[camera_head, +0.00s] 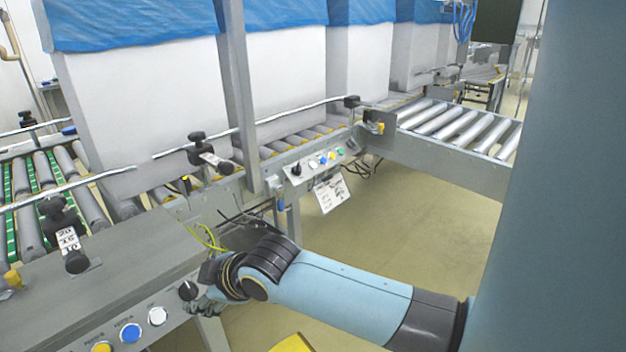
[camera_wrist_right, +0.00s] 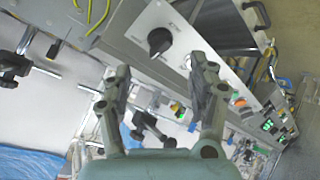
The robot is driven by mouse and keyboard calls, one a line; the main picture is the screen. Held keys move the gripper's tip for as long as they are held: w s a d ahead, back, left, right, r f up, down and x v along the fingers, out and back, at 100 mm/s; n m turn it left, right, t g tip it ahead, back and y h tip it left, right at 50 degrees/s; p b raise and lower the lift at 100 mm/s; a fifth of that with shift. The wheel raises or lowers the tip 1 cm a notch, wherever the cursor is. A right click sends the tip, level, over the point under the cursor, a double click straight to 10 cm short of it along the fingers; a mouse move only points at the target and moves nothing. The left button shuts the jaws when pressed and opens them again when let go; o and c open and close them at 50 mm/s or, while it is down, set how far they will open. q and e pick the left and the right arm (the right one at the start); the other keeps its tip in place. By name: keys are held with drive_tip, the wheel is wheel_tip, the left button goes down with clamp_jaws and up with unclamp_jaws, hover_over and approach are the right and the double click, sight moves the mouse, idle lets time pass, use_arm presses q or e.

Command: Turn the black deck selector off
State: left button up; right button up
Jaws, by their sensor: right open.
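The black deck selector (camera_head: 187,290) is a round black knob on the grey front panel at lower left, beside a white button. In the right wrist view the selector (camera_wrist_right: 159,41) shows on a pale plate just beyond the fingertips, roughly between them. I cannot read its setting clearly. My right gripper (camera_head: 206,302) is at the panel, close beside the knob. In the wrist view my right gripper (camera_wrist_right: 160,85) has its fingers spread apart with nothing between them. The gap to the knob is hard to judge. My left gripper is not in view.
White (camera_head: 157,316), blue (camera_head: 130,333) and yellow (camera_head: 101,347) buttons line the same panel. Yellow-green and black wires (camera_head: 205,238) hang just above the gripper. A second panel (camera_head: 318,162) with small buttons stands farther back. Tall white boxes with blue liners (camera_head: 140,110) stand on rollers.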

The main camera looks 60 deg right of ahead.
drive_tip(key=p+v, duration=0.1)
drive_tip(key=v, duration=0.3)
drive_tip(key=s+d+f+m+g, duration=0.1)
drive_tip(key=s+f+m+g, duration=0.1)
drive_tip(key=s+f, duration=0.6)
drive_tip(key=s+d+f+m+g, duration=0.1)
drive_tip(key=s+f+m+g, duration=0.1)
drive_tip(key=s+f, duration=0.7)
wheel_tip(320, 180, down, 8)
drive_tip(key=shift+s+d+f+g+h+p, duration=0.2)
drive_tip(key=shift+s+d+g+h+p, duration=0.15)
drive_tip(key=shift+g, duration=0.35)
drive_tip(key=s+a+f+m+g, duration=0.1)
drive_tip(key=s+f, duration=0.4)
drive_tip(key=s, duration=0.6)
drive_tip(key=s+f+m+g, duration=0.1)
drive_tip(key=s+f+g, duration=0.2)
drive_tip(key=s, duration=0.9)
wheel_tip(320, 180, down, 2)
drive_tip(key=shift+s+a+f+m, duration=0.1)
drive_tip(key=shift+s+a+m, duration=0.2)
drive_tip(key=shift+a, duration=0.1)
drive_tip(key=shift+w, duration=0.1)
